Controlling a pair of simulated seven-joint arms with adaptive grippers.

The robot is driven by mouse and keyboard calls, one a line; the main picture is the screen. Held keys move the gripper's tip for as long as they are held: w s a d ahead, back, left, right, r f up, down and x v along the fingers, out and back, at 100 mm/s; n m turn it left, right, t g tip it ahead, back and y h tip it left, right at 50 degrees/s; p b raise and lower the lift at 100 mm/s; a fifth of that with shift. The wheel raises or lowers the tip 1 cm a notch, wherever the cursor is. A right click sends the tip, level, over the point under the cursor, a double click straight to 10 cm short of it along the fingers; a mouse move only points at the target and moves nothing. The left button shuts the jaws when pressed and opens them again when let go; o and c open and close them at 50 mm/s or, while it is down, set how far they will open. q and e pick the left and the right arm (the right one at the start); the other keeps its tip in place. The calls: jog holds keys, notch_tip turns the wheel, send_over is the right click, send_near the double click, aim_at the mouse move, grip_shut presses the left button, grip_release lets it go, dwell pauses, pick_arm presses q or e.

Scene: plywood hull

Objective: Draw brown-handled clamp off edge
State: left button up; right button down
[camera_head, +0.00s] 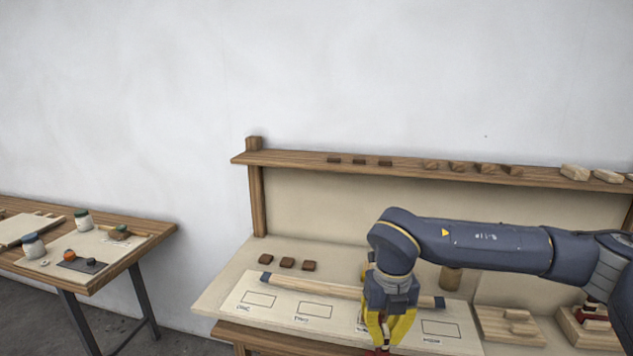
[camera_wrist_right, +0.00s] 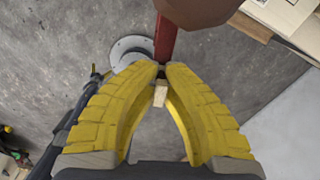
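My right gripper (camera_head: 384,347) points down over the front edge of the workbench, its yellow fingers low in the head view. In the right wrist view, its fingertips (camera_wrist_right: 162,72) come together on the red bar (camera_wrist_right: 165,40) of the brown-handled clamp. The clamp's round brown handle (camera_wrist_right: 195,8) shows at the top of that view, cut off by the frame. A bit of red (camera_head: 381,351) shows at the fingertips in the head view; the rest of the clamp there is out of frame. My left gripper is not in view.
The workbench board (camera_head: 290,322) has outlined, labelled boxes and a long wooden strip (camera_head: 315,286) with dark ends. Several small brown blocks (camera_head: 287,262) lie behind it. A shelf (camera_head: 400,168) runs along the back. Another clamp, red (camera_head: 592,311), stands at right. A side table (camera_head: 135,255) holds jars.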

notch_tip(320, 180, up, 15)
dwell(1.4)
jog(key=shift+f, duration=0.1)
